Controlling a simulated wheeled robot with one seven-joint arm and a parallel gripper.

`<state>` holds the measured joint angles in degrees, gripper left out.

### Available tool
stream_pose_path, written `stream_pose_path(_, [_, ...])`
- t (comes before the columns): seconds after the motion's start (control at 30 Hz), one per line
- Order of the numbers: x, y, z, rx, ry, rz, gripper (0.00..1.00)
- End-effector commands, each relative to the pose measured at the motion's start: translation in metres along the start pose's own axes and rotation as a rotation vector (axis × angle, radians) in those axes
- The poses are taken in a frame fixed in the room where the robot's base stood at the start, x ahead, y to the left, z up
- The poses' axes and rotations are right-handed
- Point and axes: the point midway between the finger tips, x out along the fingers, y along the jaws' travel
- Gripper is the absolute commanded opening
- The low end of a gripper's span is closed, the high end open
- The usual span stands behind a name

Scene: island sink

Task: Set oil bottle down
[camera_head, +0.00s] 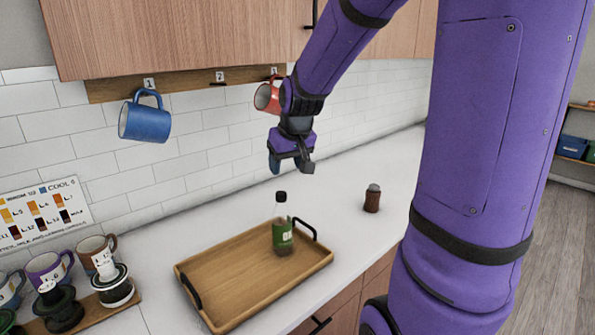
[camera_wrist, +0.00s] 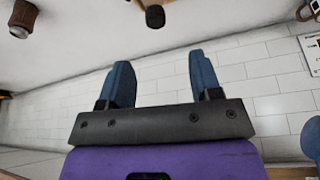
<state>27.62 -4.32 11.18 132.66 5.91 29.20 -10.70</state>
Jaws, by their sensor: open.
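The oil bottle (camera_head: 282,236) has a dark cap, a clear neck and a green label. It stands upright on the wooden tray (camera_head: 217,283), near the tray's far right handle. My gripper (camera_head: 290,168) is above and behind the bottle, apart from it and empty. In the wrist view, my gripper's two blue fingers (camera_wrist: 160,85) are spread with nothing between them. The bottle's dark cap (camera_wrist: 155,16) shows beyond them at the top of the wrist view.
A brown shaker (camera_head: 372,199) stands on the counter right of the tray. A blue mug (camera_head: 145,118) and a red mug (camera_head: 267,97) hang under the cabinet. Several mugs and jars stand at the lower left. The counter around the shaker is clear.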

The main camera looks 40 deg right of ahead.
Motion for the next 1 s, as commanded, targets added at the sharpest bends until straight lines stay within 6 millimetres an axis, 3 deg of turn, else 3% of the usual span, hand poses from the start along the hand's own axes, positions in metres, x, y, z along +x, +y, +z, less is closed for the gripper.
stream_pose_path(0.17, [-0.048,-0.03,0.026,-0.049,0.02,0.0,0.58])
stream_pose_path(0.5, [-0.132,-0.068,0.11,-0.122,0.054,-0.032,0.58])
stream_pose_path(0.73, [-0.16,-0.073,0.16,-0.152,0.067,-0.068,0.58])
stream_pose_path(1.0, [-0.167,-0.072,0.177,-0.159,0.067,-0.082,0.58])
